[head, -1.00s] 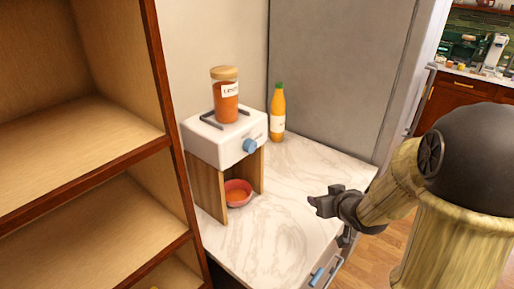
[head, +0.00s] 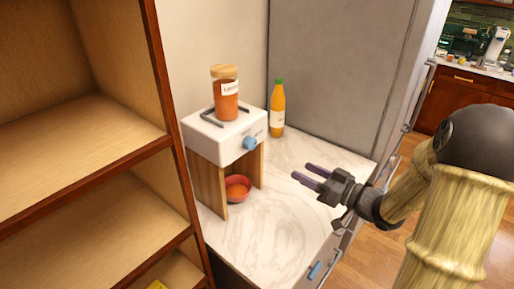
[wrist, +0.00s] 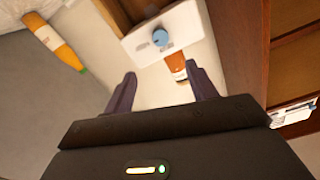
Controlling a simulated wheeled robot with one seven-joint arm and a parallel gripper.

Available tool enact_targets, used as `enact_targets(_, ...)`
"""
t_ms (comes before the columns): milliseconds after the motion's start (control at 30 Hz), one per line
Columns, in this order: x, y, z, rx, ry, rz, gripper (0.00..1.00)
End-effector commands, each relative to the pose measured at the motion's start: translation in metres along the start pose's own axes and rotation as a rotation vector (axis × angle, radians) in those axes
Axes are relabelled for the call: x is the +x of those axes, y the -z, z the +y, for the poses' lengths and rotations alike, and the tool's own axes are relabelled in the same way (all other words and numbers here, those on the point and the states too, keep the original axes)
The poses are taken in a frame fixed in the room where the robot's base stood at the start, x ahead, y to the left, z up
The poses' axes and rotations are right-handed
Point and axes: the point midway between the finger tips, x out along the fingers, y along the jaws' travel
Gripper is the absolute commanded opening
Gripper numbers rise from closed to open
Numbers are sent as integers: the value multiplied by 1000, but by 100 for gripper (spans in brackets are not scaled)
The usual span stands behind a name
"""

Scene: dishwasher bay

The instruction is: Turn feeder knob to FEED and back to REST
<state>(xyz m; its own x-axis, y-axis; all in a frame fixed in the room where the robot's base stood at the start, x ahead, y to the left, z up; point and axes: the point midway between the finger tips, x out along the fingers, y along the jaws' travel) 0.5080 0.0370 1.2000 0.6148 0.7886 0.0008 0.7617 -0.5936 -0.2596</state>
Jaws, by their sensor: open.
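The feeder is a white box on wooden side panels, and its white top (head: 215,135) carries a jar (head: 226,98) of orange contents with a tan lid. The blue feeder knob (head: 249,143) is on the front face at the right. It also shows in the wrist view (wrist: 160,38), ahead of the fingers; its markings are too small to read. A red bowl (head: 238,196) with orange contents sits under the feeder. My gripper (head: 308,175) is open and empty above the counter, to the right of the knob and apart from it. Both fingers show apart in the wrist view (wrist: 162,90).
An orange bottle (head: 277,110) with a green cap stands behind the feeder on the right, by a grey panel (head: 335,75). A wooden shelf unit (head: 75,140) rises close on the left. The marble counter (head: 275,235) is clear in front.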

Motion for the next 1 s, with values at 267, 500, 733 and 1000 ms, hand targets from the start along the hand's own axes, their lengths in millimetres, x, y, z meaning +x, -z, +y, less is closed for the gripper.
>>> enact_targets(267,30,1,-2,2,4,-1,57)
enact_targets(500,73,2,-2,1,4,-1,57)
enact_targets(733,113,2,-2,0,3,-1,57)
enact_targets(1000,158,2,-1,-1,2,-1,57)
